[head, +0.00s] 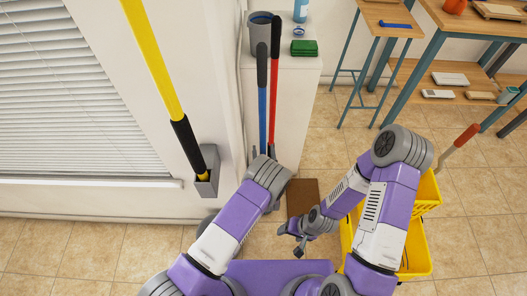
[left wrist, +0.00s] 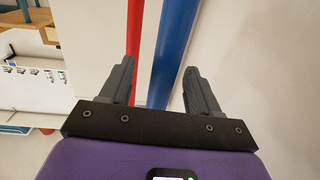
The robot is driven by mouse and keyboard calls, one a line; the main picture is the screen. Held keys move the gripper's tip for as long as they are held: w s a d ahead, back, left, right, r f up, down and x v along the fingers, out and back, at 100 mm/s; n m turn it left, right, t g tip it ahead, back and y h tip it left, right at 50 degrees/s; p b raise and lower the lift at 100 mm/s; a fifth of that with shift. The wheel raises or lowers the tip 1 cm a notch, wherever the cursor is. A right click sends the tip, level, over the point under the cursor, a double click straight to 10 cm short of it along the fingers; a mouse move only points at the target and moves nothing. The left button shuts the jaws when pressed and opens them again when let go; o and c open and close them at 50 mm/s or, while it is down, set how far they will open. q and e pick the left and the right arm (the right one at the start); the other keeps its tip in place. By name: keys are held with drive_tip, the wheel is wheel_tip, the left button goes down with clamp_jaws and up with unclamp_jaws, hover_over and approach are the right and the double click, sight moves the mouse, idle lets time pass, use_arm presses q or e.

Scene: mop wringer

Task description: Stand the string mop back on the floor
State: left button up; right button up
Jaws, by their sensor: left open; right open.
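A blue pole (head: 263,103) and a red pole (head: 274,95), both with black upper grips, stand upright against the white cabinet. Their lower ends are hidden, so I cannot tell which is the string mop. My left gripper (head: 263,151) is open at the poles. In the left wrist view its fingers (left wrist: 158,88) are spread wide, with the blue pole (left wrist: 172,50) and red pole (left wrist: 136,40) showing beyond and between them, not gripped. My right gripper (head: 290,238) is open and empty, low beside the yellow mop bucket (head: 417,245), which is partly hidden by my right arm.
A yellow pole (head: 152,58) with a black grip leans in a grey wall holder (head: 207,172) at left. A grey bucket (head: 261,30) and green box (head: 304,48) are on the white cabinet (head: 300,120). A brown mat (head: 302,194) lies on the floor. A teal-legged table stands at back right.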

use_arm(q)
drive_tip(key=shift+f, duration=0.1)
drive_tip(key=s+p, duration=0.2)
drive_tip(key=s, duration=0.5)
drive_tip(key=shift+s+d, duration=0.3)
drive_tip(key=shift+d, duration=0.05)
